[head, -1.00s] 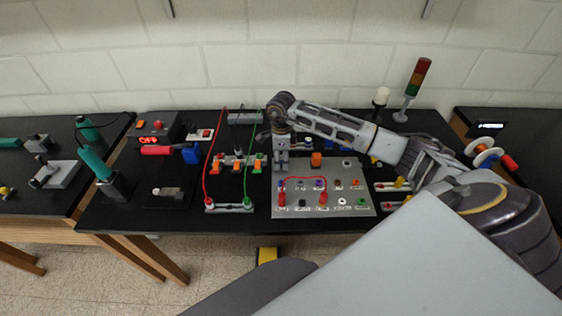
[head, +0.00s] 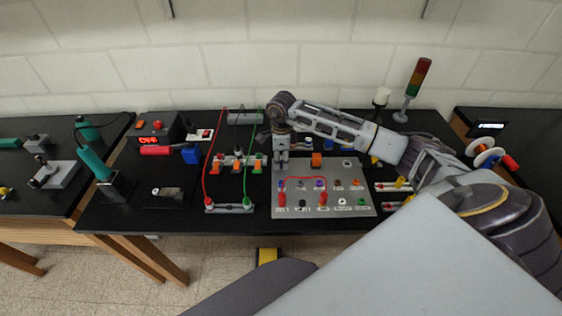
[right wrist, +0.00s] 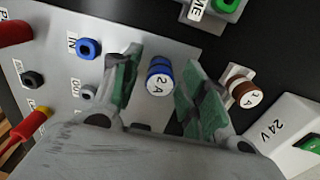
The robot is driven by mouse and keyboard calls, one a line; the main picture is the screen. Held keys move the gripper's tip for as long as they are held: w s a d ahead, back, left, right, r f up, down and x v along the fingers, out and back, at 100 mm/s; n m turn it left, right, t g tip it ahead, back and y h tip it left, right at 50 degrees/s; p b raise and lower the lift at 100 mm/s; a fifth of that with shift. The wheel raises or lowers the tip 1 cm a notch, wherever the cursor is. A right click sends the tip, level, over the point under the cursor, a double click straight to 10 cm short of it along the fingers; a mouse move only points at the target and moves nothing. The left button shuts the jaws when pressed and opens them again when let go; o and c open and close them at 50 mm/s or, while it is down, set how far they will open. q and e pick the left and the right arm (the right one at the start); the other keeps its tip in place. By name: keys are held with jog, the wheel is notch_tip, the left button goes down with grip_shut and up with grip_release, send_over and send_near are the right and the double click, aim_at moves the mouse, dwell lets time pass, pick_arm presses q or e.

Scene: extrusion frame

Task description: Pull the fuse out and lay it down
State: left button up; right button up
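My right gripper (head: 281,163) points down at the upper left corner of the grey panel (head: 330,207) in the head view. In the right wrist view its two green-padded fingers (right wrist: 160,92) are apart. A blue-ringed fuse with a white cap marked 2 A (right wrist: 160,84) stands between them. I see gaps on both sides of it, so the gripper is open around the fuse and not closed on it. The fuse's lower part is hard to see. A brown fuse (right wrist: 244,93) sits in a pale holder just right of the right finger. My left gripper is not in view.
The panel carries a blue socket (right wrist: 88,48), a black socket (right wrist: 33,80) and red plugs with a red lead (head: 302,178). A white 24 V block (right wrist: 285,130) stands close by. Orange switches (head: 238,166) are left of the panel. The black table front (head: 180,218) has bare room.

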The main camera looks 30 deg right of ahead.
aim_at(281, 158)
grip_shut()
jog(key=shift+r, duration=0.45)
jog(key=shift+r+p, duration=0.3)
jog(key=shift+p, duration=0.05)
jog(key=shift+r+p, duration=1)
jog(key=shift+r, duration=1.25)
jog(key=shift+a, duration=0.1)
